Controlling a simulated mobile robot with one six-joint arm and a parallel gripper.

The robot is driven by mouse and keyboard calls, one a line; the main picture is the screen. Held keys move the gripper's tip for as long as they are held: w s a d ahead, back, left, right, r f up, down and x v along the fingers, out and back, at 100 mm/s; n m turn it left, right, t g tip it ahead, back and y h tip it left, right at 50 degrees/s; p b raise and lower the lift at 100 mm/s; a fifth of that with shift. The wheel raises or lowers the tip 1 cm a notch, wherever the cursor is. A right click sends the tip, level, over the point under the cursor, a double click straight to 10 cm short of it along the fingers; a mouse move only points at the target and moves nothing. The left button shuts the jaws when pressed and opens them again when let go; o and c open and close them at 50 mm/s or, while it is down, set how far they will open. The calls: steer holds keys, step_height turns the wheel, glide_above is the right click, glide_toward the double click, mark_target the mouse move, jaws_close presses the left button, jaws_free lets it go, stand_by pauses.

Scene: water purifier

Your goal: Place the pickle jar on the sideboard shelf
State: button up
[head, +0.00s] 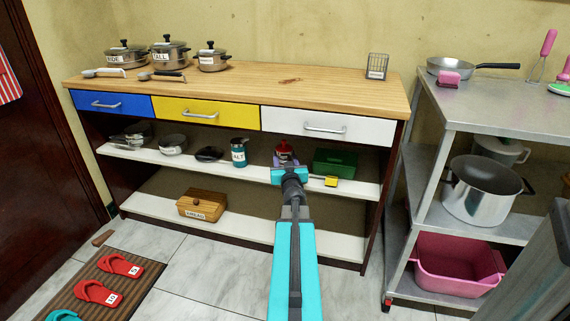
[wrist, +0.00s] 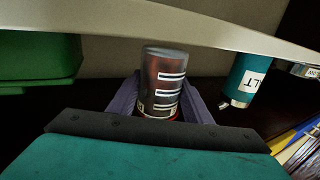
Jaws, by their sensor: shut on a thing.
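The pickle jar (head: 284,149), dark red with a red lid, is at the upper open shelf (head: 357,186) of the sideboard. In the wrist view the jar (wrist: 163,82), with a black-and-white label, stands between the two purple-grey fingers of my gripper (wrist: 160,98). The gripper is shut on it. In the head view my gripper (head: 289,174) is at the shelf's front edge, with the jar just beyond it. The jar's lower part is hidden there by my gripper. I cannot tell whether its base touches the shelf.
A blue salt container (head: 239,153) stands left of the jar and a green box (head: 335,162) right of it. A yellow block (head: 324,181) is at the shelf edge. Pans (head: 172,144) stand further left. A bread box (head: 202,205) sits below. A metal rack (head: 437,175) stands right.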

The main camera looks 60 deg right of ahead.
steer(key=shift+f+b, duration=0.45)
steer(key=shift+f, duration=0.35)
steer(key=o, duration=1.2)
steer(key=shift+s+a, duration=0.1)
steer(key=shift+p+v, duration=0.9)
steer(key=shift+v, duration=1.95)
steer(key=shift+a+r+p, duration=0.1)
steer(key=shift+r+p, duration=0.05)
steer(key=shift+p, duration=0.5)
steer(key=a+p, duration=0.1)
steer(key=p, duration=0.3)
steer(key=shift+s, duration=0.4)
